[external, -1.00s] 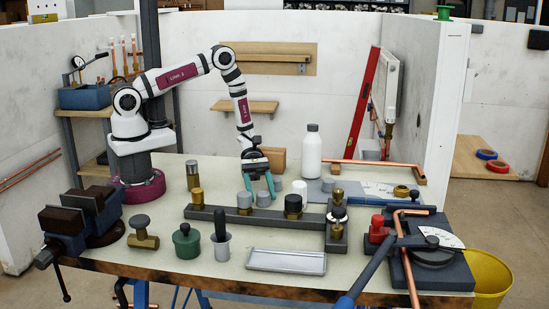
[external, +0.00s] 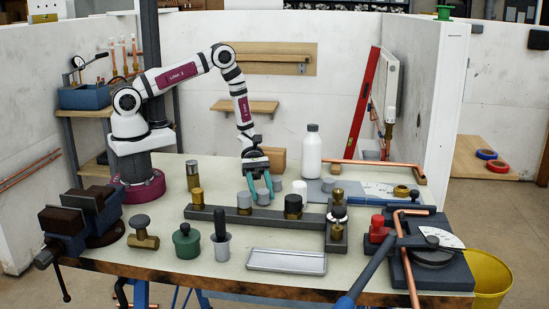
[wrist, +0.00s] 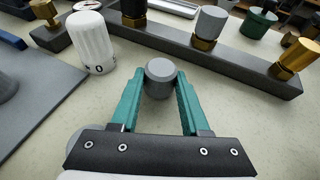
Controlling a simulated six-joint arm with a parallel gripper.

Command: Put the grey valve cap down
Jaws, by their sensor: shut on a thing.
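My gripper (external: 260,191) has teal fingers and points down behind the dark valve rail. In the wrist view its fingertips (wrist: 160,84) are shut on the sides of a grey valve cap (wrist: 161,70). The held cap also shows in the external view (external: 263,198), just behind the rail, upright and at or very near the bench top; any small gap under it cannot be told. Another grey cap (external: 244,201) sits on a brass valve on the rail. A further grey cap (external: 276,183) stands behind my gripper and is partly hidden in the wrist view.
The dark rail (external: 215,212) carries brass valves and a black cap (external: 293,203). A white knob (wrist: 89,40) stands close beside my gripper. A white bottle (external: 312,152) and grey mat (external: 322,192) lie to the right. A metal tray (external: 286,261) is in front.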

